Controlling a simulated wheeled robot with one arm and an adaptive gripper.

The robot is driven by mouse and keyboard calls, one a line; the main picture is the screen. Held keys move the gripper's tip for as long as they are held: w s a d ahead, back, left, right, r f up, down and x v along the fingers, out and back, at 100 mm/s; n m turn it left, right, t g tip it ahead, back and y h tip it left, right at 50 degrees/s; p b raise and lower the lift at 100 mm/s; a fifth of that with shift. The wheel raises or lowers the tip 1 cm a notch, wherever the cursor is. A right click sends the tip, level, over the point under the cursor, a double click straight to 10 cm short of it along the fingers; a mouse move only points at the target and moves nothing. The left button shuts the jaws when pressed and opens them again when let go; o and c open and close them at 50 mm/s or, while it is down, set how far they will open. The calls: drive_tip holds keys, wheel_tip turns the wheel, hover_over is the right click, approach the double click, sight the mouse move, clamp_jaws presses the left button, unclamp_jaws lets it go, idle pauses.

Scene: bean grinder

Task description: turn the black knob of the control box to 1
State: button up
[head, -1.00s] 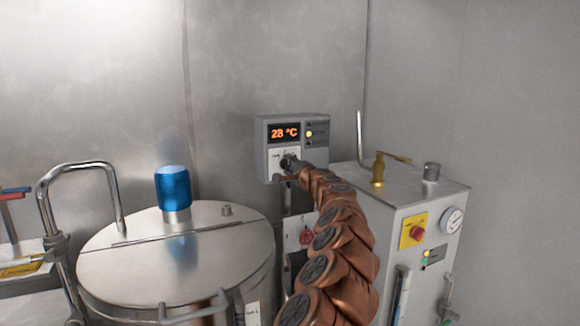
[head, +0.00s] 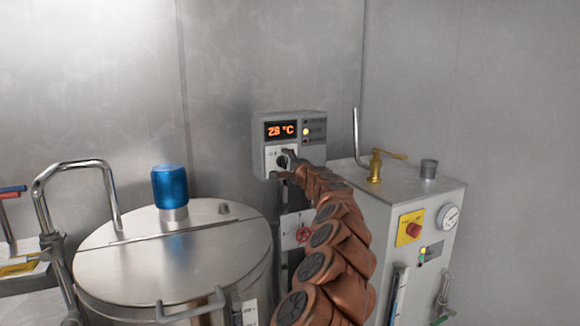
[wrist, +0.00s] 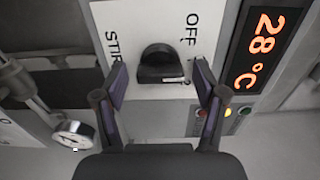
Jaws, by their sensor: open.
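The grey control box (head: 312,170) hangs on the metal wall, with a lit display (head: 281,130) reading 28 °C. The black knob (wrist: 161,66) sits on the box's white label plate in the wrist view, near the printed words OFF and STIR. Part of the label around the knob is hidden, so I cannot tell its setting. My gripper (wrist: 160,88) is open, with one finger on each side of the knob and visible gaps between them. In the head view my gripper (head: 287,160) is at the box's lower front and covers most of the knob.
A steel vessel (head: 110,284) with a blue cap (head: 169,186) stands at left. A grey cabinet (head: 400,196) with a brass valve (head: 375,166), red button and gauge stands at right. A red handwheel (head: 303,235) is below the box.

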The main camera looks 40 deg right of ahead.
drive_tip(key=shift+s, duration=0.1)
drive_tip(key=shift+v, duration=1.1)
drive_tip(key=v, duration=0.9)
drive_tip(key=shift+s, duration=0.25)
drive_tip(key=shift+a, duration=0.2)
